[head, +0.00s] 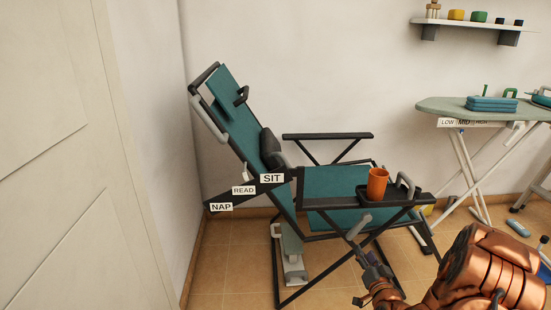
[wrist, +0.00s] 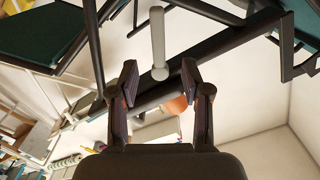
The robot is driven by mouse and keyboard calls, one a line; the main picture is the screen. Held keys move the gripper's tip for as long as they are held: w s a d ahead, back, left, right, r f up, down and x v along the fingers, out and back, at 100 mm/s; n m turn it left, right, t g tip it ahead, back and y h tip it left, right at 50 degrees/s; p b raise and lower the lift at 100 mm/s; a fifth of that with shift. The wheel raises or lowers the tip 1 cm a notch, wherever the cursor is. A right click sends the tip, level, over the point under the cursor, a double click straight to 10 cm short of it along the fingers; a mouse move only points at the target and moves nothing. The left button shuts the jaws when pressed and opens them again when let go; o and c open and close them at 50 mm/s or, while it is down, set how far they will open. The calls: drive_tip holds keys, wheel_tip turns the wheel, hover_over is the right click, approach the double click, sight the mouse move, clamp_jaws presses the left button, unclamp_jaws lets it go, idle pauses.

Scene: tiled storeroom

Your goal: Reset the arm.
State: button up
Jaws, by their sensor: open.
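My copper-coloured arm comes in at the lower right of the head view. My gripper (head: 366,276) is low in front of the near side of the teal reclining chair (head: 327,184). In the wrist view my gripper (wrist: 160,80) is open, its two dark fingers apart with nothing held between them. A pale grey lever (wrist: 157,40) on the chair's dark frame shows just beyond the fingertips; I cannot tell whether they touch it. The lever also shows in the head view (head: 359,227), below the near armrest. The chair's back is tilted, beside SIT, READ and NAP labels (head: 244,190).
An orange cup (head: 377,184) stands in a dark holder at the near armrest. An ironing board (head: 452,106) with folded teal cloth stands at right. A wall shelf (head: 472,22) is above it. A white door (head: 75,160) fills the left. Tiled floor (head: 222,262) is open left of the chair.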

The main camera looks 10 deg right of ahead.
drive_tip(key=s+a+r+n+g+y+p, duration=0.1)
drive_tip(key=s+a+r+n+g+p, duration=0.3)
drive_tip(key=r+p, duration=0.4)
drive_tip(key=s+a+r+n+g+p, duration=0.1)
drive_tip(key=a+r+n+g+p, duration=0.1)
drive_tip(key=a+r+g+p, duration=0.5)
drive_tip(key=s+a+r+g+p, duration=0.3)
drive_tip(key=s+r+p, duration=0.2)
drive_tip(key=s+r, duration=0.6)
drive_tip(key=s+a+r+g+p, duration=0.2)
drive_tip(key=s+r+p, duration=0.4)
drive_tip(key=s+r, duration=0.5)
drive_tip(key=s+a+r+n+g+p, duration=0.1)
drive_tip(key=s+a+r+g+p, duration=0.2)
drive_tip(key=s+r+p, duration=0.3)
drive_tip(key=s+a+r, duration=0.1)
drive_tip(key=s+r, duration=0.4)
drive_tip(key=s, duration=0.3)
drive_tip(key=shift+r+g, duration=0.25)
drive_tip(key=shift+g, duration=0.05)
drive_tip(key=shift+c, duration=0.2)
